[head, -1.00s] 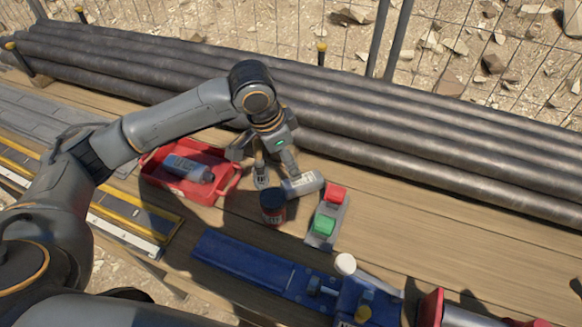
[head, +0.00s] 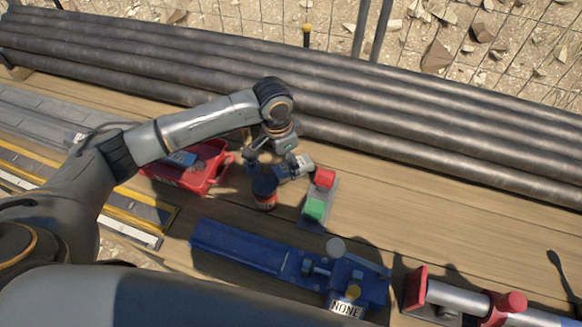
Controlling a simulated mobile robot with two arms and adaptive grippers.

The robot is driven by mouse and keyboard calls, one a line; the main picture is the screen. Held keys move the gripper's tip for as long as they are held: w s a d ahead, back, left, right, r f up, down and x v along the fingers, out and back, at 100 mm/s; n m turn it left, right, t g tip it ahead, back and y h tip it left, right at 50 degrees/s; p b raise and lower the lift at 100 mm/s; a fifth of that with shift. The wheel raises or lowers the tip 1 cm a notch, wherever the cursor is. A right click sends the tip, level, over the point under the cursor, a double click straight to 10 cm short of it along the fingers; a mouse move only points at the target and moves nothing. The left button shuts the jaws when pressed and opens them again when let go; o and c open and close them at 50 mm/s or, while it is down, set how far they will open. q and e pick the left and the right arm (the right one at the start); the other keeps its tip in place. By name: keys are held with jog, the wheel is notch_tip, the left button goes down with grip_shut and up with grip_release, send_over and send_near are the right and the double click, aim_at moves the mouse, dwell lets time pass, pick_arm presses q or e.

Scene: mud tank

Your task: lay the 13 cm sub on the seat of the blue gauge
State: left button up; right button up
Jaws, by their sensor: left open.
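The blue gauge (head: 235,247) lies along the front of the bench, its long flat bed to the left and its block with a "NONE" display at the right. The bed looks empty. A short grey cylinder (head: 301,167), which looks like a sub, lies behind a dark can; its length cannot be read. A blue-grey cylinder (head: 181,159) lies in the red tray, partly behind my left arm. My left gripper (head: 270,163) is open and low, beside the grey cylinder's left end. Contact cannot be made out, as the can hides part of the fingers. My right gripper is out of view.
The dark can (head: 264,191) stands close in front of my left gripper. A box with red and green buttons (head: 320,195) is just right of the grey cylinder. The red tray (head: 215,172) is left. Long pipes (head: 400,110) line the back.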

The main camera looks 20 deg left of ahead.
aim_at(288, 171)
pick_arm(q)
jog(key=f, duration=0.3)
jog(key=shift+w+d+f, duration=0.1)
jog(key=shift+w, duration=0.2)
jog(key=shift+c, duration=0.5)
grip_shut()
